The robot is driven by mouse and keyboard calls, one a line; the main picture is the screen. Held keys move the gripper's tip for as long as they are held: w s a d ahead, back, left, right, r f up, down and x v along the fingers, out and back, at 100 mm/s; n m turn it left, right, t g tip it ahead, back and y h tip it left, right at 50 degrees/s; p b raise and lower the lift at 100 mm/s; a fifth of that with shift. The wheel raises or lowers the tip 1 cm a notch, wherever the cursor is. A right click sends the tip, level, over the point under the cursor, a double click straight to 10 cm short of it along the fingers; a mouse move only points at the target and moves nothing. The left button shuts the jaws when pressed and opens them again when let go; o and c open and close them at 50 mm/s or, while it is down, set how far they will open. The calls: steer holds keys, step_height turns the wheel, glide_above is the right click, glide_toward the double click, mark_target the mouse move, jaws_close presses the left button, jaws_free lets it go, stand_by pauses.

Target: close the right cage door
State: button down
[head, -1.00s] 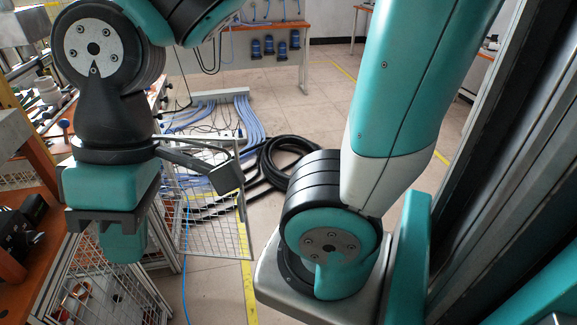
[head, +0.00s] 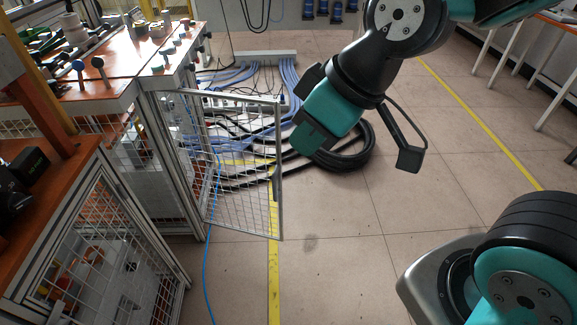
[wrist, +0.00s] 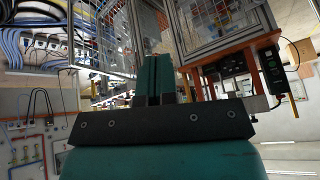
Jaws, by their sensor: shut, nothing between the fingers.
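The right cage door (head: 240,165) is a white wire-mesh panel in a thin metal frame. It stands open in the head view, swung out from the cage post at its left edge. My gripper (wrist: 155,65) shows in the wrist view as two teal fingers pressed together with nothing between them. In the head view, my gripper (head: 312,140) hangs to the right of the door's free edge and appears apart from it. Its fingertips are hard to make out there. Several mesh panels show in the wrist view, and I cannot tell which is the door.
An orange-topped bench (head: 110,60) with a mesh cage (head: 100,265) below stands at left. A black hose coil (head: 345,155) and blue cables (head: 290,80) lie on the floor behind the door. A blue cable (head: 207,270) runs along the floor. Tiled floor (head: 340,260) at right is clear.

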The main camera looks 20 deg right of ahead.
steer(key=w+d+f+n+t+h+b, duration=0.1)
steer(key=w+d+f+n+t+b, duration=0.1)
steer(key=w+f+t+b, duration=0.55)
steer(key=w+d+f+n+g+b, duration=0.15)
steer(key=w+f+b, duration=0.25)
steer(key=f+b, duration=0.7)
steer(key=n+t+b, duration=0.6)
steer(key=n+t, duration=0.2)
glide_toward(274, 142)
steer(key=w+a, duration=0.3)
steer(key=p, duration=0.1)
steer(key=w+d+p, duration=0.1)
steer(key=p, duration=0.1)
steer(key=shift+w+f+h, duration=0.25)
steer(key=shift+f+h, duration=0.1)
steer(key=shift+h, duration=0.05)
steer(key=shift+w+d+b, duration=0.3)
steer(key=shift+w+b, duration=0.1)
steer(key=shift+b, duration=0.1)
steer(key=shift+w+d+r, duration=0.1)
steer(key=shift+w+r, duration=0.05)
steer(key=shift+w, duration=0.05)
